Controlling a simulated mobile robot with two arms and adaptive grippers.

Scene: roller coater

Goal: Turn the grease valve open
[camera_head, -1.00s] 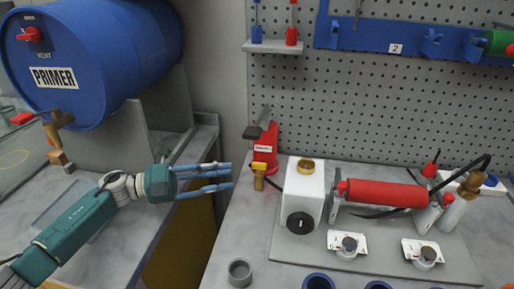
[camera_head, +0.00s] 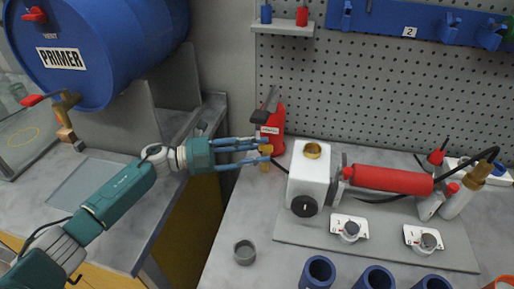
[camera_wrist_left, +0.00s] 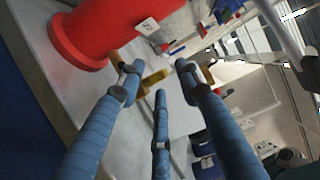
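The grease valve (camera_head: 265,150) is a small yellow fitting at the front of a red grease canister (camera_head: 274,128) near the wall. In the left wrist view the yellow valve (camera_wrist_left: 152,78) shows between and beyond the fingertips, beside the big red cylinder (camera_wrist_left: 88,30). My left gripper (camera_head: 267,150) reaches in from the left with its blue fingers apart. Its tips overlap the valve in the head view, partly hiding it. In the wrist view the left gripper (camera_wrist_left: 158,85) has its fingers spread; I cannot tell if any touches the valve. My right gripper is not in view.
A white block with a brass cup (camera_head: 311,165) and a red roller (camera_head: 392,180) stand to the right. A grey cup (camera_head: 244,252) and blue cups (camera_head: 318,270) are at the front. A blue primer drum (camera_head: 105,50) is at upper left.

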